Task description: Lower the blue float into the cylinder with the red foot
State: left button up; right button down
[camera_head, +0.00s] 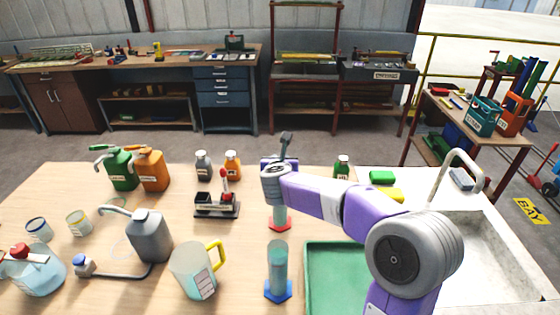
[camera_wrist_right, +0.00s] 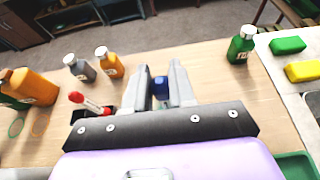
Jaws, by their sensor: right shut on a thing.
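My right gripper (camera_head: 286,140) reaches away from me over the table. In the right wrist view its two grey fingers (camera_wrist_right: 161,84) are shut on the blue float (camera_wrist_right: 160,90), of which only a small dark blue part shows between them. The float cannot be made out in the head view. The clear cylinder with the red foot (camera_head: 280,214) stands upright on the table, lower in the picture than my gripper. My right wrist hides its top, so I cannot tell how the float lines up with its mouth. My left gripper is not in view.
A similar cylinder with a blue foot (camera_head: 278,268) stands nearer, beside a green tray (camera_head: 322,250). A jug with a yellow handle (camera_head: 194,270) and a grey can (camera_head: 150,236) are left. A small rack (camera_head: 216,208), bottles (camera_head: 232,165) and a sink (camera_head: 490,255) lie around.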

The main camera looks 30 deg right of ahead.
jog(key=shift+f, duration=0.35)
jog(key=c, duration=0.9)
grip_release()
jog(key=shift+o, duration=0.2)
jog(key=v, duration=0.7)
jog(key=shift+s, duration=0.2)
jog(key=shift+a+r, duration=0.1)
dwell(0.3)
